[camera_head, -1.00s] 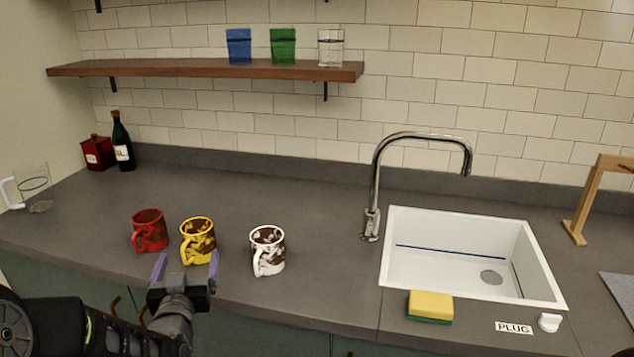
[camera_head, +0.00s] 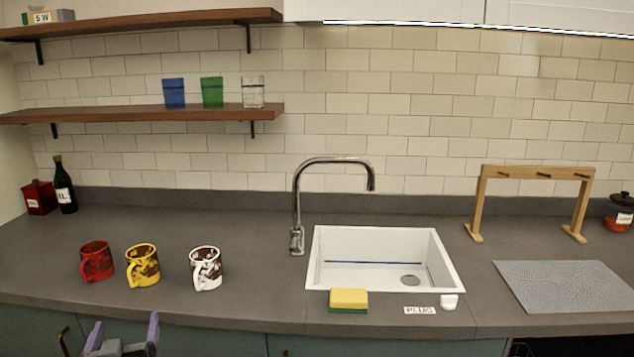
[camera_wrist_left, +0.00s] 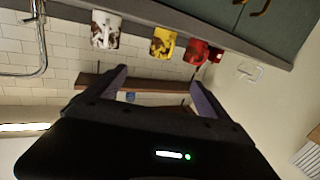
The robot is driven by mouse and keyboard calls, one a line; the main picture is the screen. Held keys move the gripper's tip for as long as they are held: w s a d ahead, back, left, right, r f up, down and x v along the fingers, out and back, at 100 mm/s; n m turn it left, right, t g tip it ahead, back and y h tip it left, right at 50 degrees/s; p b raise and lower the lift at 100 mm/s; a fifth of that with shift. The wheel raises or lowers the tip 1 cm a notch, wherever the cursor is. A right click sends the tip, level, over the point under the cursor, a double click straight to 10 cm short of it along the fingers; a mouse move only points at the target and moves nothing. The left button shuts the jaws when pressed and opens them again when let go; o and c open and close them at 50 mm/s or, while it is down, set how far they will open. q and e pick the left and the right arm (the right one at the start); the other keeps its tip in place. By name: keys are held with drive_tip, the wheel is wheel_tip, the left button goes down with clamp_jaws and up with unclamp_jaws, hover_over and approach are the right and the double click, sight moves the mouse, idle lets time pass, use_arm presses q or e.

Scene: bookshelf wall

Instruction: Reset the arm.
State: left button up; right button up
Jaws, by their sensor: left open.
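My left gripper (camera_head: 122,336) is open and empty at the bottom left of the head view, in front of the counter's front edge and below the mugs. It also shows in the left wrist view (camera_wrist_left: 158,82), its two fingers spread apart with nothing between them. A red mug (camera_head: 97,261), a yellow mug (camera_head: 143,266) and a white mug with brown patches (camera_head: 206,269) stand in a row on the counter, apart from the gripper. The left wrist view shows the same mugs upside down near its top. My right gripper is not in view.
The grey counter (camera_head: 250,230) holds a white sink (camera_head: 440,262) with a tap (camera_head: 297,215), a yellow sponge (camera_head: 348,299), a grey mat (camera_head: 560,284) and a wooden rack (camera_head: 483,205). A bottle (camera_head: 65,187) stands at the back left. Shelves (camera_head: 130,113) hang above.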

use_arm(q)
drive_tip(key=s+d+f+m+g+h, duration=0.1)
drive_tip(key=s+d+f+g+h, duration=0.2)
drive_tip(key=d+f, duration=0.7)
drive_tip(key=d+f+g+h, duration=0.4)
drive_tip(key=d+f, duration=0.2)
drive_tip(key=f, duration=0.8)
drive_tip(key=s+d+f+m+g+h, duration=0.1)
drive_tip(key=s+d+f+g, duration=0.3)
drive_tip(key=s+d+f, duration=0.4)
drive_tip(key=s+d+f+m+g+h, duration=0.1)
drive_tip(key=s+d+f+g+h, duration=0.2)
drive_tip(key=s+d+f, duration=0.5)
drive_tip(key=s+d+g, duration=0.1)
drive_tip(key=s+d, duration=0.3)
drive_tip(key=s, duration=0.2)
drive_tip(key=shift+f+g, duration=0.2)
drive_tip(key=shift+g, duration=0.1)
drive_tip(key=shift+d, duration=0.1)
drive_tip(key=shift+c, duration=0.4)
